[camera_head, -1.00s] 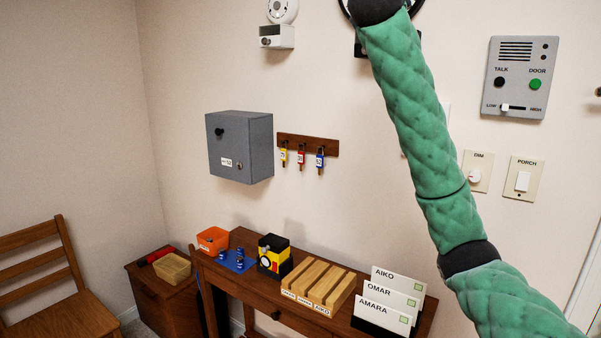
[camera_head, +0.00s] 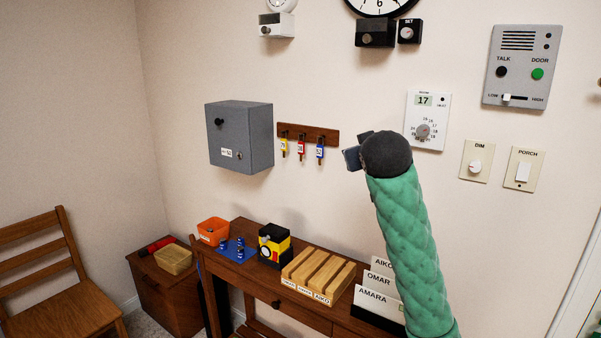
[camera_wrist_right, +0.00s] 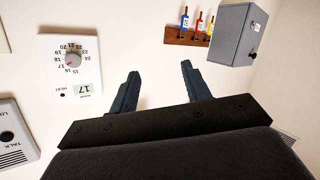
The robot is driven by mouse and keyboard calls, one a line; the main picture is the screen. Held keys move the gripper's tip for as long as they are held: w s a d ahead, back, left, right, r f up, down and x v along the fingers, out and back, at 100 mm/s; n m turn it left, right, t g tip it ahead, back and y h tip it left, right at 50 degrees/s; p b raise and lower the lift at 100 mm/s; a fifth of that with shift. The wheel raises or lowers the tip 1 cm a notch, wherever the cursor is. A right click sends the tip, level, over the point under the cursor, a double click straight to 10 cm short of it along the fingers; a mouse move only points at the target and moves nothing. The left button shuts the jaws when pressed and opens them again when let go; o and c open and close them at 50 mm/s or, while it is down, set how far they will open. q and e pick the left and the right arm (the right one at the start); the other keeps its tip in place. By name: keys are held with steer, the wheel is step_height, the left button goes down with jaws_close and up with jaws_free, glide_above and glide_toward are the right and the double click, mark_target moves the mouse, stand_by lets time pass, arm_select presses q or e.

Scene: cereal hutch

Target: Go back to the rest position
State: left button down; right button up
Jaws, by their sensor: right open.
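My right arm comes in from the lower right in the head view, with its dark wrist and my right gripper (camera_head: 357,147) raised in front of the wall. The gripper lies between the key rack and the thermostat as the head view shows it. In the right wrist view its two fingers (camera_wrist_right: 160,84) stand wide apart with only bare wall between them, so it is open and empty. My left gripper is in neither view.
The thermostat (camera_head: 428,121), the key rack (camera_head: 308,134) and the grey wall box (camera_head: 240,137) are on the wall. The console table (camera_head: 303,306) below holds a slotted wooden block (camera_head: 318,276), name cards (camera_head: 378,299) and an orange bin (camera_head: 213,231). A chair (camera_head: 60,275) stands at left.

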steer(key=s+f+g, duration=0.2)
steer(key=s+f, duration=0.4)
steer(key=f, duration=0.8)
steer(key=s+f+g+y, duration=0.15)
steer(key=s+f, duration=0.45)
steer(key=f, duration=0.7)
steer(key=s+f+g, duration=0.3)
steer(key=s+f, duration=0.2)
steer(key=f, duration=0.9)
steer(key=s+f+g, duration=0.3)
steer(key=s+f, duration=0.9)
steer(key=s, duration=0.4)
steer(key=s+d+f+m+g, duration=0.1)
steer(key=s+f+g, duration=0.3)
steer(key=s+f, duration=0.9)
steer(key=s, duration=0.3)
steer(key=shift+s+f, duration=0.2)
steer(key=shift+f, duration=0.1)
